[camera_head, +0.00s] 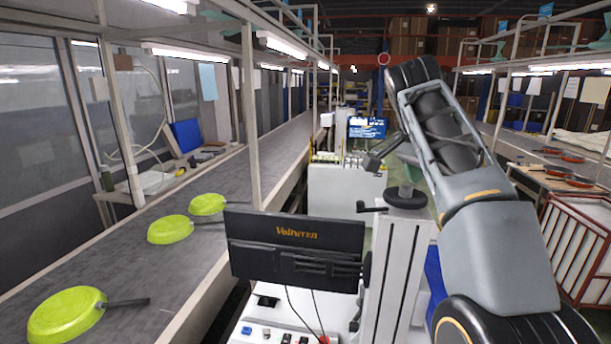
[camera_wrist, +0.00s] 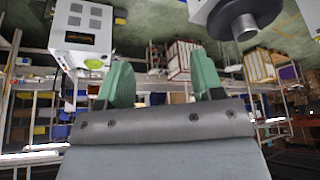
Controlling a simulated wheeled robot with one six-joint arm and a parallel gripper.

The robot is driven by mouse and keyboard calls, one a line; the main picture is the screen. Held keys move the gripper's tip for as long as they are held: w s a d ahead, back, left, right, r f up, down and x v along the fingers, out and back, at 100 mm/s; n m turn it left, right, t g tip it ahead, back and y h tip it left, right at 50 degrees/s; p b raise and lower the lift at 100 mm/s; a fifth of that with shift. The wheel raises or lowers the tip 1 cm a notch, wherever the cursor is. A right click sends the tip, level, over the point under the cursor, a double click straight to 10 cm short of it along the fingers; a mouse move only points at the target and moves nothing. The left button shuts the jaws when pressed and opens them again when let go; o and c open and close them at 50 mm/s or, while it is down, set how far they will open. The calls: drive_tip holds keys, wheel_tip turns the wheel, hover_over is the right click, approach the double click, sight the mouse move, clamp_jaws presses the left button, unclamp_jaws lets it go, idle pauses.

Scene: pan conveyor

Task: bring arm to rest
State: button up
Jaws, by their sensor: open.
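My gripper (camera_wrist: 162,84) shows in the wrist view as two green fingers standing apart with nothing between them. It is open and empty. The wrist view appears upside down, with the floor at the top. In the head view my grey arm rises at the right and folds back; I cannot make out the gripper's fingers there.
Several green pans, the nearest one (camera_head: 66,315) at the lower left, lie upturned on the grey conveyor (camera_head: 160,290). Red pans (camera_head: 567,156) lie on a table at the right. A red and white slatted crate (camera_head: 580,245) stands below that table.

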sight(407, 203)
drive_tip(key=w+a+f+n+t+y+b, duration=0.1)
drive_tip(key=w+a+f+n+t+y, duration=0.15)
drive_tip(key=f+n, duration=0.95)
drive_tip(key=s+a+f+y+b, duration=0.1)
drive_tip(key=s+a+f, duration=0.1)
drive_tip(key=s+f, duration=0.7)
drive_tip(key=s+a+f+n+y+b, duration=0.1)
drive_tip(key=s+a+f+b, duration=0.1)
drive_tip(key=s+f, duration=0.6)
wheel_tip(407, 203, down, 4)
drive_tip(key=shift+s+r+n, duration=0.15)
drive_tip(key=shift+s+n, duration=0.15)
drive_tip(key=shift+s, duration=0.05)
drive_tip(key=shift+t, duration=0.25)
